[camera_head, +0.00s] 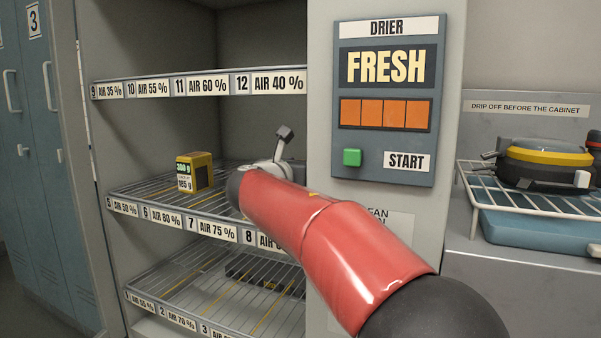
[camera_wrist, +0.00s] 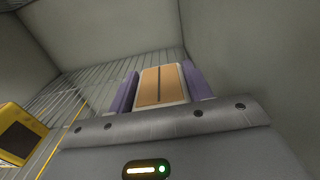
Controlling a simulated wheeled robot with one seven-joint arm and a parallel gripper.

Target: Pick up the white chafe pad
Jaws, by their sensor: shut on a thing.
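My gripper (camera_wrist: 160,88) has two purple fingers, one on each side of a pad with a tan-orange face, a dark middle line and a pale white rim (camera_wrist: 150,88). The fingers are shut on this pad, which I take for the white chafe pad. Its far side is hidden. In the head view my red arm reaches into the drier cabinet over the middle shelf, near labels 7 and 8. The arm hides the fingers and the pad there. I cannot tell whether the pad touches the shelf.
The cabinet's back and side walls are close. The drier panel (camera_head: 385,100) is right of the opening. A rack (camera_head: 540,200) holds a yellow-and-black item (camera_head: 545,158).

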